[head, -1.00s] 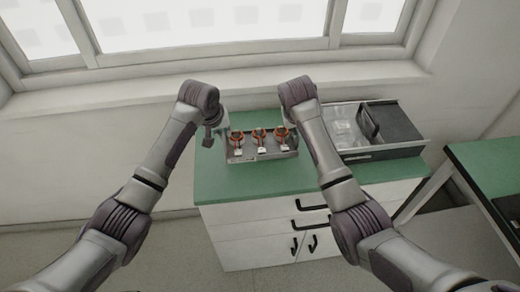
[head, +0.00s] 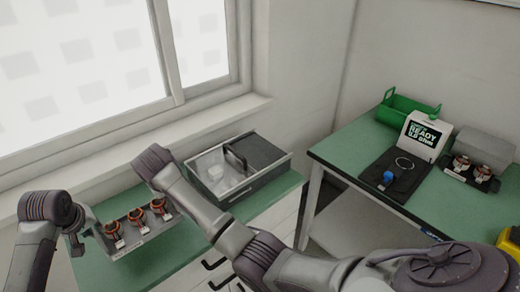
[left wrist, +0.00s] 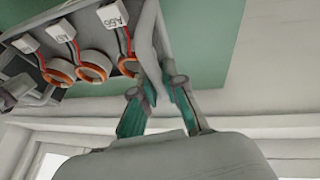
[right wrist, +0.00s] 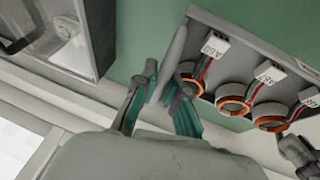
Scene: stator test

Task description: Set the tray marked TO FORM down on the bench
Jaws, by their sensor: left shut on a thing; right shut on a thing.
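A grey tray (head: 143,236) carries three copper-ringed stators (head: 135,215) with white tags, over the green-topped bench (head: 150,272). I cannot read any marking on its front. My left gripper (head: 80,243) is shut on the tray's left end; the left wrist view shows its fingers (left wrist: 160,97) around the end wall. My right gripper (right wrist: 166,90) is shut on the opposite end wall, as the right wrist view shows; in the head view my right arm mostly hides it. I cannot tell whether the tray touches the bench.
A grey open-topped box (head: 240,187) with clear contents stands on the bench right of the tray. A second green bench (head: 350,150) at the right holds a green bin (head: 407,112), a tester with a screen (head: 424,135), a black mat (head: 395,177) and another stator tray (head: 455,178).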

